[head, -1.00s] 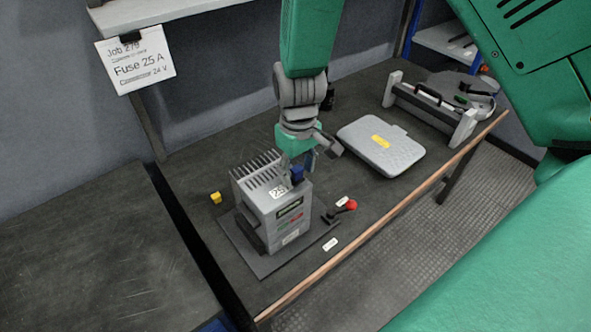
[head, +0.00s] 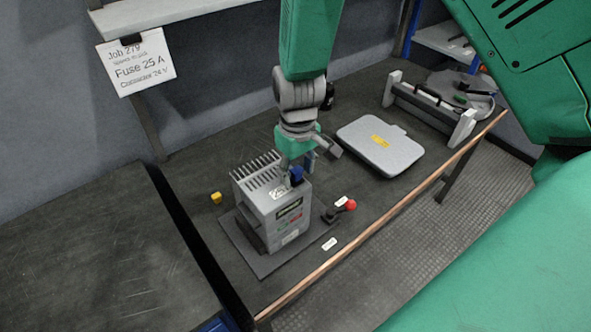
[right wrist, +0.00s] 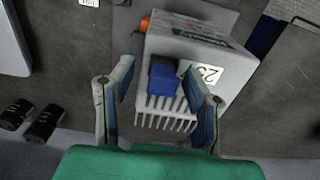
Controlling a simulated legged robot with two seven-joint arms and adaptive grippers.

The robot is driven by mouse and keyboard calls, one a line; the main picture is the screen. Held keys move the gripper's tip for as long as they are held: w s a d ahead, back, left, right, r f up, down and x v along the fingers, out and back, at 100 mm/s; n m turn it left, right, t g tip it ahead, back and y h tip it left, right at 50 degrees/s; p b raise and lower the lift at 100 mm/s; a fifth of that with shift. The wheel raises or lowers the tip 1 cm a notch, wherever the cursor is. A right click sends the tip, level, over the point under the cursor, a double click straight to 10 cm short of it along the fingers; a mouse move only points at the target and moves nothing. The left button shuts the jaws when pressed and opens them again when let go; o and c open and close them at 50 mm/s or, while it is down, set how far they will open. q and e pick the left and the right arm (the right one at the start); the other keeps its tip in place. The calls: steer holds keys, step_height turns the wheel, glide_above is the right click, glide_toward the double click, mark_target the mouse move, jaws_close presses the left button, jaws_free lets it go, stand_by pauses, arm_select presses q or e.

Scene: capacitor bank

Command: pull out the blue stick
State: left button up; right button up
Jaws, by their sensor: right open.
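The blue stick (head: 296,173) stands in the top of the grey capacitor box (head: 285,222), near its right corner, beside the "25" label. In the right wrist view the blue stick (right wrist: 164,76) shows as a blue block between my fingers, nearer the right one. My right gripper (head: 303,168) is open above the box, with its fingers on either side of the stick. In the right wrist view the open right gripper (right wrist: 158,95) appears not to touch the stick. My left gripper is not in view.
The box stands on a dark plate (head: 258,262) with a red-knobbed lever (head: 350,205) to its right. A yellow block (head: 216,197) lies to the left. A grey case (head: 380,146) and a grey rack (head: 430,105) are further back.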

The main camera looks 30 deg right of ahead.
mark_target(297, 169)
jaws_close()
steer(key=shift+r, duration=0.15)
steer(key=shift+r+p, duration=2.85)
steer(key=shift+r, duration=0.05)
